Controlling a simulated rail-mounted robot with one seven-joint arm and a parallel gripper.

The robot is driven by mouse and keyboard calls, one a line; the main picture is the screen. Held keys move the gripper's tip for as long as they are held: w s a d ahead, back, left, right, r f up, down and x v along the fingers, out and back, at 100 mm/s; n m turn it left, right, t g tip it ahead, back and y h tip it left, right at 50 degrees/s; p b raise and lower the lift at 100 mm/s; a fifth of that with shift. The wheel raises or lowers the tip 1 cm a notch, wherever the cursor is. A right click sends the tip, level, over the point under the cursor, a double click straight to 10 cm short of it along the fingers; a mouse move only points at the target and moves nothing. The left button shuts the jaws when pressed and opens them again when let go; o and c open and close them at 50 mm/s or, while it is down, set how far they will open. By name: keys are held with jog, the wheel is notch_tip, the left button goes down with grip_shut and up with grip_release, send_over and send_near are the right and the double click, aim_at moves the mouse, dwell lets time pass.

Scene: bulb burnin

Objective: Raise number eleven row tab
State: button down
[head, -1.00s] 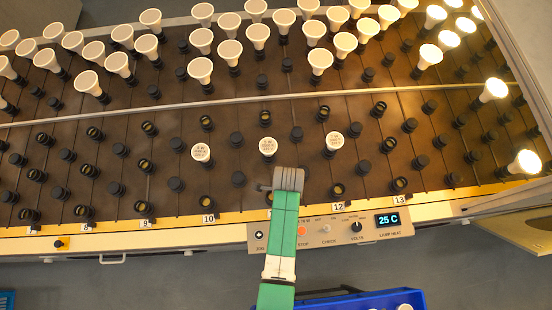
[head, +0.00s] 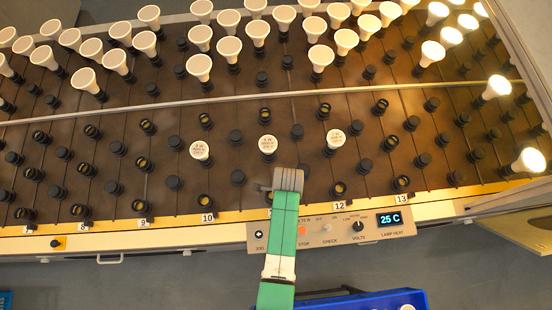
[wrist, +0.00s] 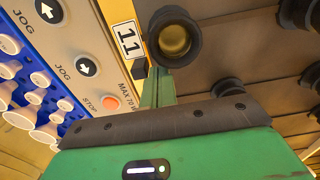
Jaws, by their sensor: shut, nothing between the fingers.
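The number eleven label (wrist: 127,40) is on the yellow edge strip in the wrist view. A small black tab (wrist: 139,70) sits on that strip just below the label. My gripper (wrist: 158,88) is shut and empty. Its green fingers point at the strip beside the black tab, close to the rim of an empty socket (wrist: 174,38). I cannot tell whether they touch the tab. In the head view my gripper (head: 263,187) is over the front edge between labels 10 and 12, and it hides the eleven label and tab.
The control panel (head: 330,230) with buttons and a 25 C display lies along the front edge. A blue crate (head: 360,302) with white bulbs stands in front. White bulbs (head: 200,150) stand in some nearby sockets; lit bulbs (head: 497,87) are at the right.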

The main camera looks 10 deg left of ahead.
jog(key=shift+f+b, duration=0.45)
jog(key=shift+f, duration=0.25)
jog(key=shift+r+p, duration=0.25)
jog(key=shift+p, duration=0.1)
jog(key=shift+s, duration=0.25)
dwell(0.5)
jog(key=shift+s+d+r+p, duration=0.15)
jog(key=shift+s+r+p, duration=0.25)
jog(key=shift+p, duration=0.85)
dwell(0.7)
jog(key=shift+r, duration=0.1)
jog(key=shift+w+r+p, duration=0.1)
jog(key=shift+r+p, duration=0.25)
jog(key=shift+r, duration=0.1)
jog(key=shift+w+r, duration=0.4)
jog(key=shift+r, duration=0.1)
jog(key=shift+p, duration=0.3)
